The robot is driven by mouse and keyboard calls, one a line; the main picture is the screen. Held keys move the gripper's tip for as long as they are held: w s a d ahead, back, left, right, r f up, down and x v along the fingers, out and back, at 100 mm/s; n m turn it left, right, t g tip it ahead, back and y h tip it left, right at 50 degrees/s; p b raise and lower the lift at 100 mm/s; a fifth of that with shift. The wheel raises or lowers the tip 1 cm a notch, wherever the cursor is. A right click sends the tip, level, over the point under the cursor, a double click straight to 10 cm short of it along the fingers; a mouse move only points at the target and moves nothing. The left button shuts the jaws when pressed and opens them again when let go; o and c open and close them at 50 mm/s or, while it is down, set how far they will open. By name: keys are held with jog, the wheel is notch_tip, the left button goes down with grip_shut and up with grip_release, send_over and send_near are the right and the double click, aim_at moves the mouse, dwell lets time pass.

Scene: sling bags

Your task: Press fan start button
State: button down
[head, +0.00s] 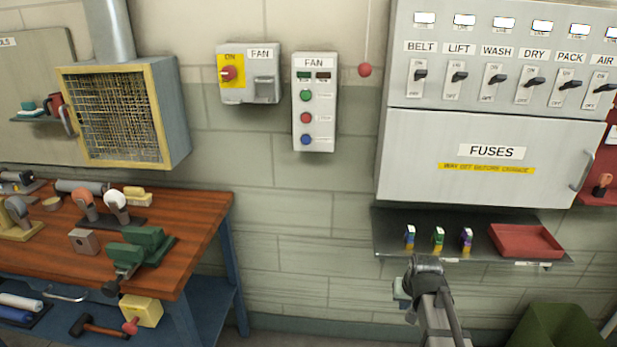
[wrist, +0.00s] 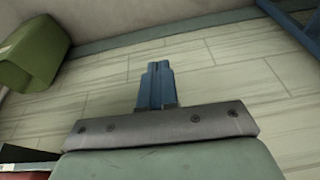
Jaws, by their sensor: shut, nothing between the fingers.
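The grey FAN control box (head: 314,130) is on the wall in the head view. It has a green button (head: 306,96) at the top, a red button (head: 306,118) below it and a blue button (head: 306,140) at the bottom. The button labels are too small to read surely. My gripper (wrist: 156,85) shows in the wrist view with its blue fingers together and nothing between them. In the head view my arm is at the lower right, below and right of the FAN box and well apart from it; the fingertips are hidden there.
A FAN switch (head: 262,91) with a red knob on yellow is left of the box. A red ball (head: 365,70) hangs on a cord to its right. The fuse cabinet (head: 430,180) and a shelf (head: 390,232) project at right. A workbench (head: 205,215) stands left.

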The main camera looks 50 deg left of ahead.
jog(key=s+a+r+n+y, duration=0.1)
jog(key=a+r+n, duration=0.4)
jog(key=a+r, duration=0.5)
jog(key=s+a+r+n+y, duration=0.2)
jog(key=a+r+n, duration=0.4)
jog(key=r, duration=2.3)
jog(key=s+a+r+n+g+y, duration=0.1)
jog(key=a+r+n, duration=0.5)
jog(key=a+r, duration=1)
jog(key=shift+s+r+y, duration=0.5)
jog(key=shift+s+r, duration=0.65)
jog(key=shift+r, duration=1.05)
